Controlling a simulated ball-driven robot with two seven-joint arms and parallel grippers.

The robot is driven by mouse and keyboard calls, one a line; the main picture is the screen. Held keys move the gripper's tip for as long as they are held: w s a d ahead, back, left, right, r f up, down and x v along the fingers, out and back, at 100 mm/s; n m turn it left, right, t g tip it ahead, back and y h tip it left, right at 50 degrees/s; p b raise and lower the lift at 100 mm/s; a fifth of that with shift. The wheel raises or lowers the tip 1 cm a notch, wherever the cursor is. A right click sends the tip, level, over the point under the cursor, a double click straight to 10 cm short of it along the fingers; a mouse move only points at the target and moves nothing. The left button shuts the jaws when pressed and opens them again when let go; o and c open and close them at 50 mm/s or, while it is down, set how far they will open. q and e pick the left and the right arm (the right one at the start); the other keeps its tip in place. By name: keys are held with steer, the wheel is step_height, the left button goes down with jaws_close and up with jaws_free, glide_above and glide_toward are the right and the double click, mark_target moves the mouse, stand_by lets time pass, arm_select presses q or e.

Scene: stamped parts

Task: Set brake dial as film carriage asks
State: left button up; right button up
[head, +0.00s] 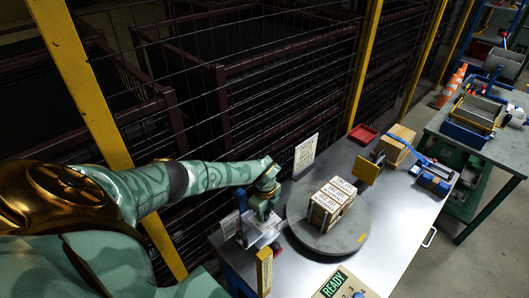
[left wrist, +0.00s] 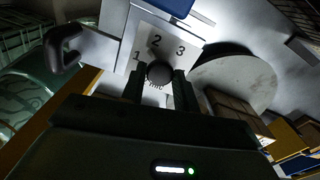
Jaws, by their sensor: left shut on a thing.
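The brake dial's dark round knob (left wrist: 160,73) sits on a pale plate (left wrist: 147,45) marked 1, 2 and 3 in the left wrist view. My left gripper (left wrist: 159,87) is shut on this knob, one finger on each side. I cannot tell which number the knob points to. In the head view my left gripper (head: 264,212) is over the pale fixture (head: 264,234) at the table's left end, and hides the knob. I cannot tell which thing is the film carriage. My right gripper is in neither view.
A round grey turntable (head: 350,240) bears labelled boxes (head: 330,205). A white text board (head: 305,153) stands behind it. A READY panel (head: 338,284) is at the front. A yellow plate (head: 367,170), brown box (head: 397,143), red tray (head: 362,134) and blue device (head: 432,178) stand at the right.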

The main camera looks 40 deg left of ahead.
arm_select(q)
steer(key=n+p, duration=0.2)
steer(key=n, duration=0.1)
steer(key=shift+w+r+n, duration=0.1)
steer(key=shift+r+n, duration=0.1)
steer(key=shift+n, duration=0.1)
steer(key=shift+f+n+p, duration=0.1)
steer(key=shift+n+p, duration=0.65)
steer(key=shift+n, duration=0.75)
steer(key=o, duration=1)
steer(key=shift+c, duration=0.2)
step_height(320, 180, up, 7)
steer(key=p, duration=0.3)
steer(key=shift+a, duration=0.1)
step_height(320, 180, up, 9)
